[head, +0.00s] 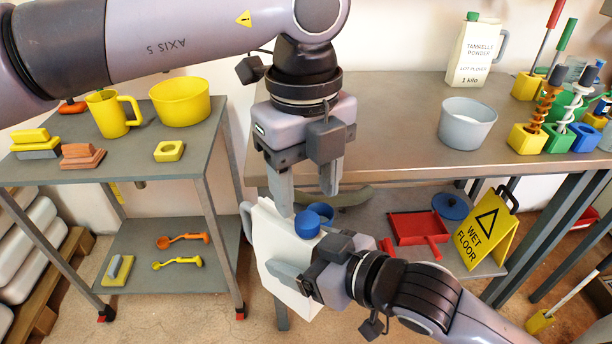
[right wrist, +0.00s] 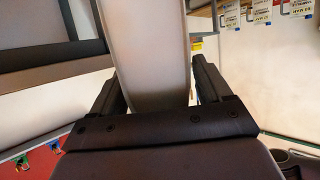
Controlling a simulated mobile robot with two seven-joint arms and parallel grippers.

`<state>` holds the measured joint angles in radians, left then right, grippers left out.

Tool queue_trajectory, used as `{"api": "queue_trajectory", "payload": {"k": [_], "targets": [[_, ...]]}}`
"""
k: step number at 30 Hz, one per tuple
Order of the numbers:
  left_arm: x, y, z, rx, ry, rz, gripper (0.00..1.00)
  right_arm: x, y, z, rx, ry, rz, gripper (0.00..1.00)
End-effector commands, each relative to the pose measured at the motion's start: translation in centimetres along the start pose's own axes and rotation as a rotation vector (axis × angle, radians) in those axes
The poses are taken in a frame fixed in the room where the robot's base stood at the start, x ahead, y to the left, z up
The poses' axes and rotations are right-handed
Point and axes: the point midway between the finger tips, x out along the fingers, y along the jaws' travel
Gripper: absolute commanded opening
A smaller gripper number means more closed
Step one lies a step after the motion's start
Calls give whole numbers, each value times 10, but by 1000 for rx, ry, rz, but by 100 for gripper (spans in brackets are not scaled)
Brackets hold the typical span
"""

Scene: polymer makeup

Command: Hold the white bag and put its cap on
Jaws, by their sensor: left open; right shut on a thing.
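The white bag (head: 272,238) is held upright but tilted, in front of the table and off the floor. My right gripper (head: 292,278) is shut on it from the right side; one finger lies across its front face. In the right wrist view a pale, rounded part of the bag (right wrist: 150,55) sits between the fingers of my right gripper (right wrist: 155,85). Blue round parts (head: 308,221) show at the bag's top right; I cannot tell whether the cap sits on the spout or just near it. My left gripper (head: 307,200) is open, pointing down just above them, fingers apart.
The grey table (head: 400,130) behind carries a capped powder bag (head: 474,55), a grey bowl (head: 467,122) and coloured holders. A cart (head: 60,190) with yellow and orange items stands left. A yellow wet-floor sign (head: 485,228) and red dustpan (head: 418,228) are on the lower shelf.

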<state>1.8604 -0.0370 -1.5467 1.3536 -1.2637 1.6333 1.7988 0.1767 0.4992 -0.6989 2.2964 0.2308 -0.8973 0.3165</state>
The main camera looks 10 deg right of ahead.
Motion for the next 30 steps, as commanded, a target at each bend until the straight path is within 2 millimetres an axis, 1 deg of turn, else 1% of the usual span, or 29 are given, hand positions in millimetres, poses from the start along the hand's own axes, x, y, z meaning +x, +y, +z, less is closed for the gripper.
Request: {"api": "queue_trajectory", "payload": {"k": [9, 15, 26, 30], "targets": [[-22, 0, -1, -178, -8, 8, 55, 0, 0, 0, 0, 1, 0, 0], [-32, 0, 1, -269, -4, -1, 55, 0, 0, 0, 0, 1, 0, 0], [-33, 0, 1, -283, -1, -4, 55, 0, 0, 0, 0, 1, 0, 0], [-27, 0, 1, -282, -1, -2, 55, 0, 0, 0, 0, 1, 0, 0]]}}
